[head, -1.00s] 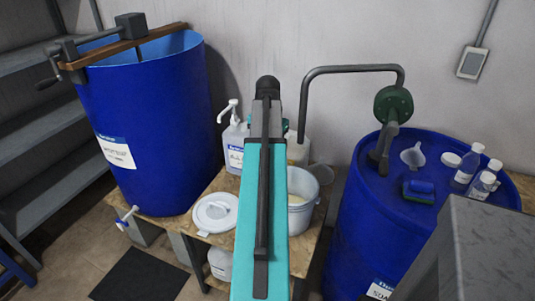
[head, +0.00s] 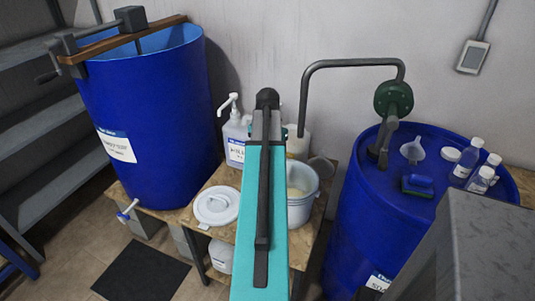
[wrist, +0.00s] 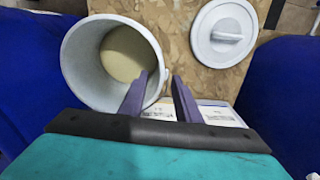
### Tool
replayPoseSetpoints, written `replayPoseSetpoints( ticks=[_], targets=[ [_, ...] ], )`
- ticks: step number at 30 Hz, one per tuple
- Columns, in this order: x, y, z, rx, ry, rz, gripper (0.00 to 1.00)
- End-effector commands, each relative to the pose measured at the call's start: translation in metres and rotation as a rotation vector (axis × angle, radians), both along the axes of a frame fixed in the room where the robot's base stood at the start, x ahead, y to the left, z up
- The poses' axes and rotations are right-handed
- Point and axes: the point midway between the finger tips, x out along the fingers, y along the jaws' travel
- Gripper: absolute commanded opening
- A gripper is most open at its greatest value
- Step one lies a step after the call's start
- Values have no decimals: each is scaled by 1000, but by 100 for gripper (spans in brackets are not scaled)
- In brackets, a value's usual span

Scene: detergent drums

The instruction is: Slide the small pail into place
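The small white pail (head: 301,205) stands open on the wooden bench, partly behind my teal arm in the head view. In the wrist view the pail (wrist: 78,62) is at the upper left, with pale cream contents (wrist: 127,54) at its bottom. My gripper (wrist: 161,75) is open there, its two purple fingers apart. The left finger overlaps the pail's mouth and the right finger is just outside, with the near right rim between them. I cannot tell whether either finger touches the wall. The arm hides the gripper in the head view.
A white lid (head: 216,206) lies on the bench (head: 225,178) left of the pail. A labelled pump jug (head: 236,140) stands behind. Large blue drums stand left (head: 150,120) and right (head: 370,220); the right one carries a green pump (head: 394,99) and small bottles.

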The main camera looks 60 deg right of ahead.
Motion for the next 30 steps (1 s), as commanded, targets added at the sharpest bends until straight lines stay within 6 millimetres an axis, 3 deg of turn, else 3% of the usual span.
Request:
replayPoseSetpoints(
  ticks=[18,30],
  targets=[
    [0,0,-63,1,0,0,30],
    [0,0,-80,-1,0,0,30]
  ],
)
